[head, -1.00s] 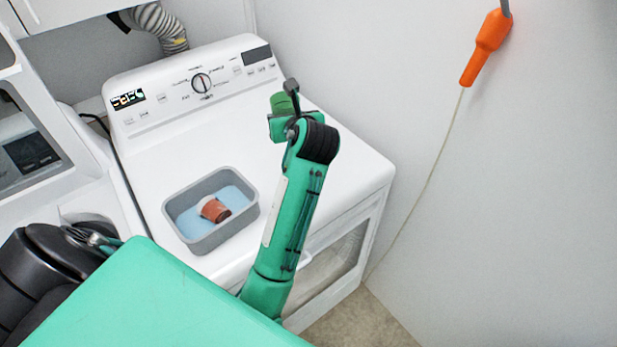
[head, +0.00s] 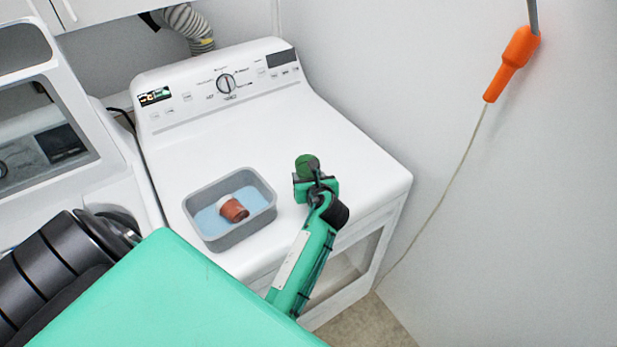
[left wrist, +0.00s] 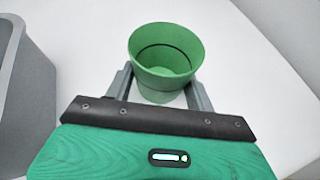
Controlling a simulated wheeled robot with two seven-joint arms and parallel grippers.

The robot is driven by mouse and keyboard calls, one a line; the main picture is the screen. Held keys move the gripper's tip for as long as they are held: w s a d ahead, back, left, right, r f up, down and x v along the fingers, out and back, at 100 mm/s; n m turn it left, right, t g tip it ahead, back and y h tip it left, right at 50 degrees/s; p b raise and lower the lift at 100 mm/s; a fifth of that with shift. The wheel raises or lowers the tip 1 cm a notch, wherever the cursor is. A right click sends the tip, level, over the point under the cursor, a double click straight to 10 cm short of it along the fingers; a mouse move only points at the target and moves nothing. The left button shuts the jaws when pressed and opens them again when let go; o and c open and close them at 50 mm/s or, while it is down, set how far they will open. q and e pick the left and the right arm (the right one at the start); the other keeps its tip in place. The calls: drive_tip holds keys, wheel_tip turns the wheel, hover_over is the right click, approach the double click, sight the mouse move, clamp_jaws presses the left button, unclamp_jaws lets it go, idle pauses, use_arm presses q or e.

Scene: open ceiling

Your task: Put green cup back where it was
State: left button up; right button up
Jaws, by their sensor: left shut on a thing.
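My left gripper (head: 309,174) is over the right part of the white machine's top, to the right of the grey tub. It is shut on the green cup (head: 307,162). In the left wrist view the green cup (left wrist: 165,55) is upright, with its open mouth and empty inside showing between the two grey fingers (left wrist: 160,88). White surface lies beneath it; I cannot tell whether its base touches that surface. My right gripper is not in view.
The grey tub (head: 206,232) holds blue liquid and a reddish-brown cup (head: 234,210). It stands on the white machine (head: 350,160), whose control panel (head: 190,100) is at the back. Clear top lies behind the tub. A wall (head: 450,120) is on the right.

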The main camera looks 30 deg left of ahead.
use_arm(q)
drive_tip(key=shift+f, duration=0.25)
drive_tip(key=shift+f, duration=0.1)
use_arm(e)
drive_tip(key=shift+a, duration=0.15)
use_arm(q)
drive_tip(key=o, duration=1)
drive_tip(key=shift+o, duration=0.2)
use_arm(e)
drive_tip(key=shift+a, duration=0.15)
